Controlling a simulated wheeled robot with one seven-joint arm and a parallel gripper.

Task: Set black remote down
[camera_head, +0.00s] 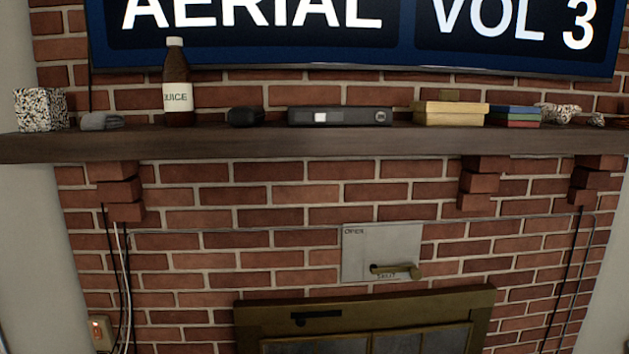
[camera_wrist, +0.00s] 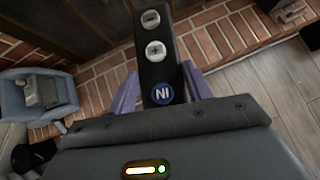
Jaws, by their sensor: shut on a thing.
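The black remote (camera_wrist: 157,55) is in the wrist view. It has a grey minus button, a grey plus button and a round blue "NI" logo. My gripper (camera_wrist: 161,88) has its two purple fingers on either side of the remote and is shut on it. The remote sticks out beyond the fingers, and its near end is hidden behind my gripper's body. Neither the remote nor my gripper shows in the head view.
The wooden mantel (camera_head: 260,142) holds a juice bottle (camera_head: 177,85), a black box-like device (camera_head: 340,116), a yellow box (camera_head: 450,112) and smaller items, with narrow gaps between. A screen (camera_head: 400,40) hangs above. The wrist view shows wood floor (camera_wrist: 245,75), brick edging (camera_wrist: 215,45) and a blue-grey chair (camera_wrist: 15,85).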

